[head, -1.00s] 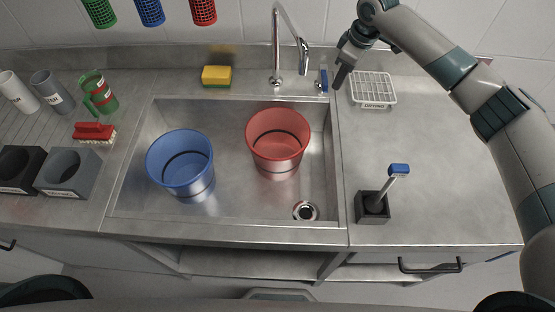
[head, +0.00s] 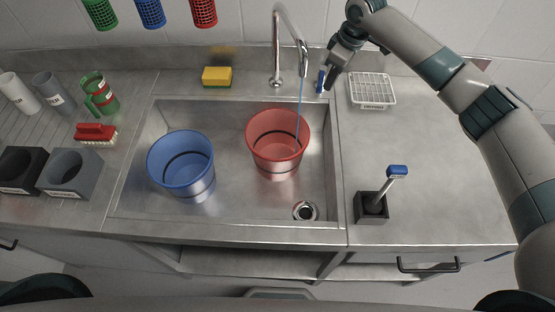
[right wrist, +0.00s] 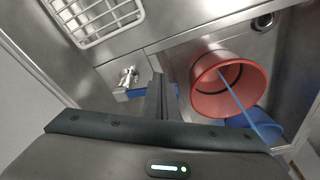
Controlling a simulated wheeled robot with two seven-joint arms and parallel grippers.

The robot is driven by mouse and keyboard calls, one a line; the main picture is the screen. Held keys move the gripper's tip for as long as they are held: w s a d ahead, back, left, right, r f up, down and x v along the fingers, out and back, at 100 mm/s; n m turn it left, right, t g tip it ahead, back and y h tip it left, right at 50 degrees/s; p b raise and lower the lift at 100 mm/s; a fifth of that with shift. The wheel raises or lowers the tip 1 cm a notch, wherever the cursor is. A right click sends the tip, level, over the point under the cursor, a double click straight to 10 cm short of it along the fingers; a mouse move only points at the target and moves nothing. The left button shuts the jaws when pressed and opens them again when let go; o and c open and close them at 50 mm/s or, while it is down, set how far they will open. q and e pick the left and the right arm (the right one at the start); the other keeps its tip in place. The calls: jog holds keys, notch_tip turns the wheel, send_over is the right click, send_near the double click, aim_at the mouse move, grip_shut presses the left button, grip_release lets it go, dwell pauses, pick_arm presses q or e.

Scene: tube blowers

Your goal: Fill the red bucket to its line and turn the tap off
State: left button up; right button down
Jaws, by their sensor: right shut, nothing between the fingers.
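The red bucket (head: 279,165) stands upright in the sink under the curved tap spout (head: 290,35). A thin blue stream (head: 299,100) runs from the spout into it. A dark line rings the bucket's inside; I cannot tell the water level. My left gripper is not in view.
A blue bucket (head: 181,170) stands left of the red one in the sink. A wire rack (head: 372,91) lies right of the tap. A sponge (head: 217,76) sits behind the sink.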

jog(key=shift+a+p, duration=0.45)
jog(key=shift+a, duration=1.45)
jog(key=shift+r, duration=0.15)
jog(key=p+v, duration=0.4)
jog(key=p, duration=0.1)
jog(key=shift+w+r, duration=0.2)
jog(key=shift+r, duration=0.05)
jog(key=shift+f, duration=0.1)
